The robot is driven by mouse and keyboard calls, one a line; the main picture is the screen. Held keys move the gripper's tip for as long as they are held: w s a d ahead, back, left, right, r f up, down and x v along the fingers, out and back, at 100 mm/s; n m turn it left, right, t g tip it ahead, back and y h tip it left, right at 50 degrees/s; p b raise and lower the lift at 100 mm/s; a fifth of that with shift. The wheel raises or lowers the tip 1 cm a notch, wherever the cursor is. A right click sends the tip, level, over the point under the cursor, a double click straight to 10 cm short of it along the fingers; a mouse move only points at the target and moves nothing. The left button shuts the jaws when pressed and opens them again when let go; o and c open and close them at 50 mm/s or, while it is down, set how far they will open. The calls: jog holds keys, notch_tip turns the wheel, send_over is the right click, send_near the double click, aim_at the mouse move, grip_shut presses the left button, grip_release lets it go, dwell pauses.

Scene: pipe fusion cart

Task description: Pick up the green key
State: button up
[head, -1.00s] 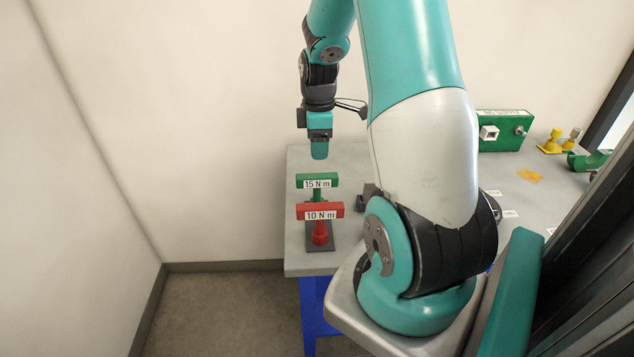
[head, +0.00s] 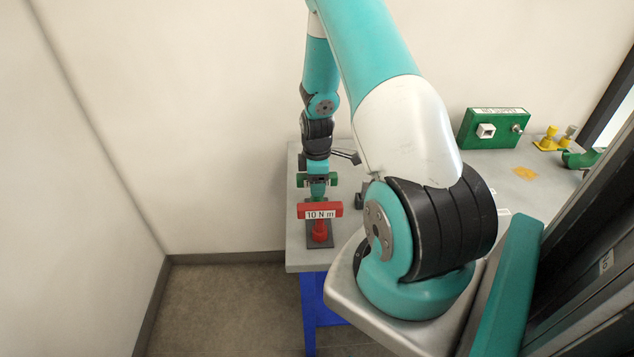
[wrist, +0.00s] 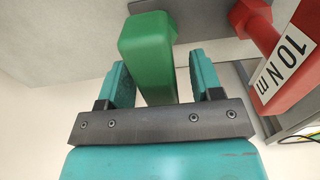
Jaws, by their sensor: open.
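The green key (head: 333,181) stands at the back left of the grey table, behind the red key. In the head view my gripper (head: 317,188) is lowered over its T-handle and hides the middle and the label. In the wrist view the green handle (wrist: 150,55) lies between the two teal fingers of my gripper (wrist: 160,77). The fingers are open, one on each side, with a visible gap on the right; the left gap is narrower. The key's lower part is mostly hidden.
The red key (head: 320,212), marked 10 N m, stands just in front of the green one and shows close by in the wrist view (wrist: 285,55). A green box (head: 494,128) and yellow parts (head: 548,142) are farther right on the table. A wall is behind.

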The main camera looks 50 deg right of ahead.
grip_shut()
dwell(0.3)
